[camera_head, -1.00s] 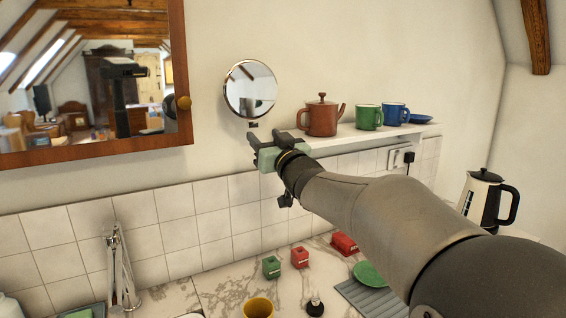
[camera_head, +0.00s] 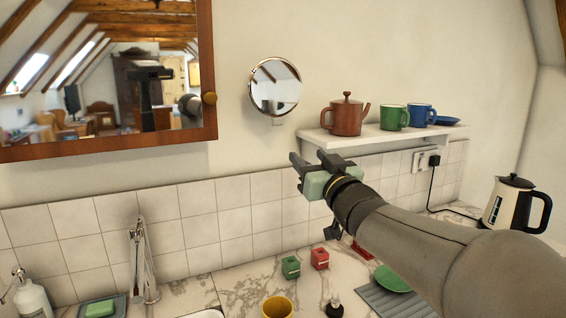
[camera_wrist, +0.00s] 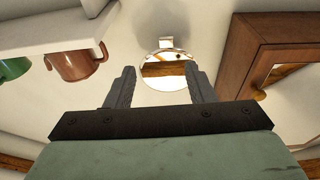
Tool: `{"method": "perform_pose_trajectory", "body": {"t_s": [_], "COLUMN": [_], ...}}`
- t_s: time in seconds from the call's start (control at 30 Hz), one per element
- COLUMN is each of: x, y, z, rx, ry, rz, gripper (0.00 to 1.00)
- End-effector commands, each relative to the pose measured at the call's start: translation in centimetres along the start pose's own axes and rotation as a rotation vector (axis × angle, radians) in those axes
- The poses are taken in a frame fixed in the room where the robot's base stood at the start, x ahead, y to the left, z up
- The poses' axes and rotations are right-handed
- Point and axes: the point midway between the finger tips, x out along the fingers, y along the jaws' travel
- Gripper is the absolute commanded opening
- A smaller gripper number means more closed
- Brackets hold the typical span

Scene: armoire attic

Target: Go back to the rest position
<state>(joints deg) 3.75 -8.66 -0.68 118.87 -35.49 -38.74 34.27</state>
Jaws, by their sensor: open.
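My gripper (camera_head: 312,166) is in the air in front of the tiled wall, below and left of the shelf in the head view. Its two fingers are apart with nothing between them. In the wrist view my gripper (camera_wrist: 160,85) also shows open and empty, with the round mirror (camera_wrist: 166,70) on the wall behind the gap. The round mirror (camera_head: 275,87) hangs above my gripper in the head view.
A shelf (camera_head: 350,137) holds a brown teapot (camera_head: 345,117), a green mug (camera_head: 394,117) and a blue mug (camera_head: 421,114). A wood-framed mirror cabinet (camera_head: 208,60) hangs at left. Below are a yellow cup (camera_head: 278,308), small green (camera_head: 290,267) and red (camera_head: 319,258) boxes, and a kettle (camera_head: 513,205).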

Motion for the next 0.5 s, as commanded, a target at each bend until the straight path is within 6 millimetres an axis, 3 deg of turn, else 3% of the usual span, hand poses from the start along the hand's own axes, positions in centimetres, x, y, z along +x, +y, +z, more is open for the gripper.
{"method": "perform_pose_trajectory", "body": {"t_s": [0.17, 0.33, 0.5], "x": [-2.6, -9.0, -17.0], "y": [2.0, 2.8, 1.3], "z": [5.2, 12.6, 18.3], "rx": [0.009, 0.027, 0.062], "ry": [-0.253, -0.631, -1.003], "rz": [0.172, 0.323, 0.378], "gripper": [0.49, 0.49, 0.49]}}
